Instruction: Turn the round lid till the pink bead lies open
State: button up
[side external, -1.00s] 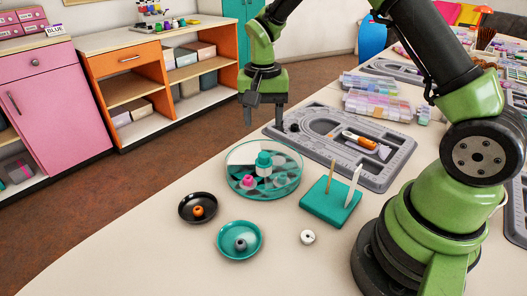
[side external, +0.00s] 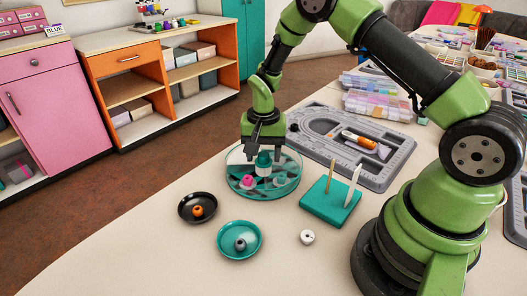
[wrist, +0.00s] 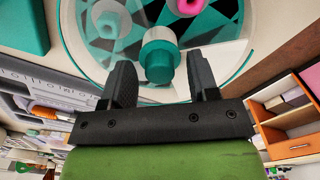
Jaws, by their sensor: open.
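The round box (side external: 236,186) stands on the table with a clear round lid and a teal knob (side external: 263,160) at its middle. The pink bead (side external: 247,181) sits in a left front compartment; I cannot tell whether the lid's clear part covers it. It also shows at the top edge of the wrist view (wrist: 187,4). My gripper (side external: 264,154) is open above the lid, pointing down, with a finger on either side of the knob. In the wrist view the knob (wrist: 160,55) appears between the two fingertips; contact cannot be told.
A teal block (side external: 322,209) with upright sticks stands to the right, near a white bead (side external: 307,237). A grey bead board (side external: 372,178) lies behind.

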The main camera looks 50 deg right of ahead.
aim_at(263, 154)
grip_shut()
jog(key=shift+n, duration=0.7)
grip_release()
jog(key=shift+r, duration=0.1)
notch_tip(263, 154, up, 10)
